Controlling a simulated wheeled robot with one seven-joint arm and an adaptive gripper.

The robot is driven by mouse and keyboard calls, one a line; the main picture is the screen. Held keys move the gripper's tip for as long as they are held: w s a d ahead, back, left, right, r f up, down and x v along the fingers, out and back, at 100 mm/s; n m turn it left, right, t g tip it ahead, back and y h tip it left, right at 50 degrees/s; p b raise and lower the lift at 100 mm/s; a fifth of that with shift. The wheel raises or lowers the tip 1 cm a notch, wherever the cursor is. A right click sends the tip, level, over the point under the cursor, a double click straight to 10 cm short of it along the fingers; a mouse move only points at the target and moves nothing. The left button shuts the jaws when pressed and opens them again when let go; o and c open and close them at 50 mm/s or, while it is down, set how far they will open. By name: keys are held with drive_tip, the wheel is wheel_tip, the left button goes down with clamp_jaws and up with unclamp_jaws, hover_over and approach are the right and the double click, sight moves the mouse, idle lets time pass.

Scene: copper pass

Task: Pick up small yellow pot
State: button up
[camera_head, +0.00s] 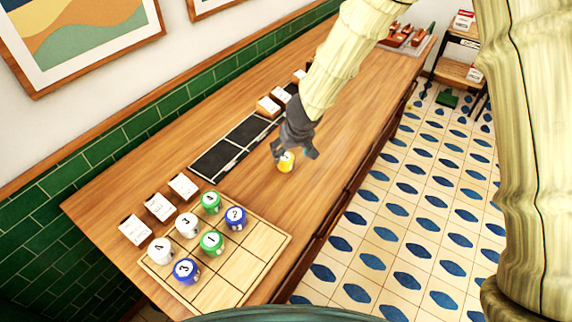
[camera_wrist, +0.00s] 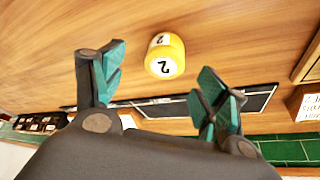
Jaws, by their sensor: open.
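The small yellow pot (camera_head: 286,162) stands on the wooden counter, right of the black panels. In the wrist view the yellow pot (camera_wrist: 165,56) has a white face with a 2 on it. My gripper (camera_head: 294,152) is just above and beside the pot in the head view and partly covers it. In the wrist view my gripper (camera_wrist: 158,82) has its two teal-padded fingers spread wide. The pot lies beyond the gap between the fingertips, and nothing is held.
A wooden grid board (camera_head: 238,270) with several white, green and blue numbered pots stands at the counter's near end. Black panels (camera_head: 236,144) and small cards (camera_head: 184,186) line the wall side. A tray (camera_head: 408,38) sits at the far end. The counter right of the pot is clear.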

sight(286, 156)
drive_tip(key=shift+a+b+x, duration=0.15)
drive_tip(key=shift+b+x, duration=0.1)
drive_tip(key=shift+x, duration=1.2)
drive_tip(key=shift+a+b+x, duration=0.2)
drive_tip(key=shift+x, duration=1.3)
drive_tip(key=shift+r, duration=0.1)
drive_tip(key=c, duration=1.2)
drive_tip(key=shift+r, duration=0.1)
